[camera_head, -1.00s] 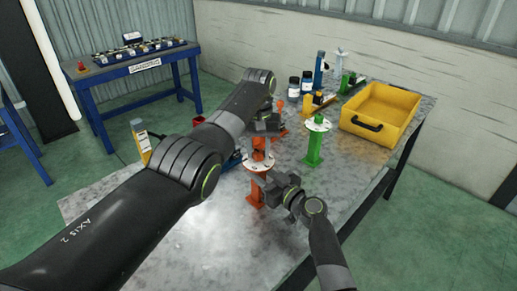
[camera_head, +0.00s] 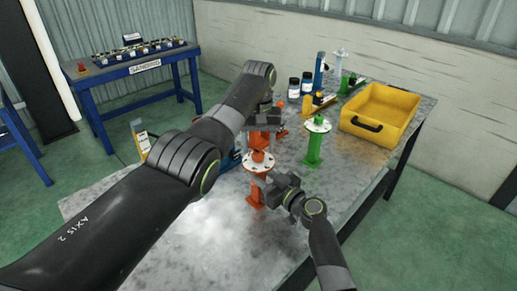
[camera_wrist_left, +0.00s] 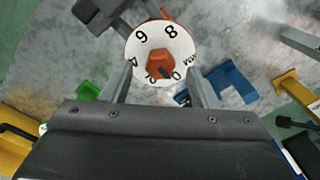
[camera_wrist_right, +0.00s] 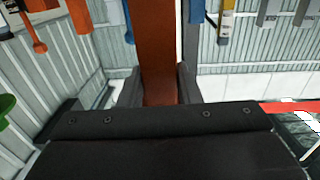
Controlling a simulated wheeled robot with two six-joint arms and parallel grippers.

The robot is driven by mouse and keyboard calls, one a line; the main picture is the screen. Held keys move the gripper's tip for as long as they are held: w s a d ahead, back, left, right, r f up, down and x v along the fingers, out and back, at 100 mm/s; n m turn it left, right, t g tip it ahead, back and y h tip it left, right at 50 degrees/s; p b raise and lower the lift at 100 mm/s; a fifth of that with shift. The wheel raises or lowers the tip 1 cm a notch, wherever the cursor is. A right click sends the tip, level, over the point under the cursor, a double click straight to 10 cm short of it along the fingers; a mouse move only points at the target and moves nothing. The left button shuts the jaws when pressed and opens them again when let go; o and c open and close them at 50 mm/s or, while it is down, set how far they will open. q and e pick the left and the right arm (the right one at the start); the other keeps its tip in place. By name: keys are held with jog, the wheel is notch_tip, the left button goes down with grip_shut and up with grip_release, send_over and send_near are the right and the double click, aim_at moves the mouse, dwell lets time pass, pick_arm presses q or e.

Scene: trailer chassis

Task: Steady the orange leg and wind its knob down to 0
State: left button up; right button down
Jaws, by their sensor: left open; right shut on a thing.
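The orange leg (camera_head: 256,194) stands upright on the metal table, topped by a white numbered dial (camera_head: 250,165) with an orange knob (camera_head: 258,156). My right gripper (camera_head: 262,187) is shut on the leg's post below the dial; the post (camera_wrist_right: 158,50) shows between its fingers in the right wrist view. My left gripper (camera_head: 262,137) is open above the knob. In the left wrist view its fingers stand apart on either side of the dial (camera_wrist_left: 140,48), and the knob (camera_wrist_left: 155,62) lies between them, its dark pointer towards the near digits. The exact reading is unclear.
A green leg (camera_head: 314,146) with a white dial stands to the right, near a yellow bin (camera_head: 402,103). Bottles (camera_head: 293,88) and other coloured legs stand behind. A yellow piece (camera_head: 141,143) is at the left. The front of the table is clear.

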aim_at(258, 152)
pick_arm(q)
notch_tip(258, 152, up, 10)
dwell(0.5)
jog(key=shift+r, duration=0.1)
pick_arm(e)
jog(key=c, duration=0.8)
grip_release()
jog(key=shift+o, duration=0.2)
jog(key=shift+v, duration=4.05)
pick_arm(q)
jog(key=shift+r, duration=0.25)
pick_arm(e)
jog(key=o, duration=0.6)
jog(key=shift+c, duration=0.2)
